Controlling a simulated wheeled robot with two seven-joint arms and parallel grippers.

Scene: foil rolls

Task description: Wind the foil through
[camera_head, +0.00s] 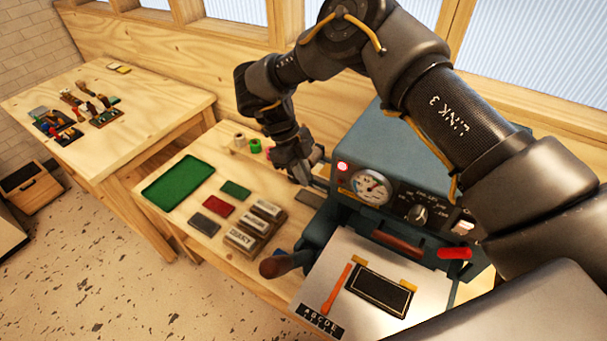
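A blue-grey press (328,212) with a dial gauge (371,187) stands on the near wooden table. My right arm reaches across above it. My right gripper (304,176) points down beside the press's left upper side. The gap between its fingers is too small to make out, and I cannot tell if it holds anything. A small green roll (256,146) and a pale roll (240,140) stand on the table, left of and behind the gripper. No foil strip can be made out. My arm hides part of the press. My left gripper is out of view.
A green tray (178,183), coloured pads (219,205) and labelled wooden blocks (241,239) lie left of the press. A dark handle (286,263) sticks out at its front left. A second table (130,125) with small tools stands further left.

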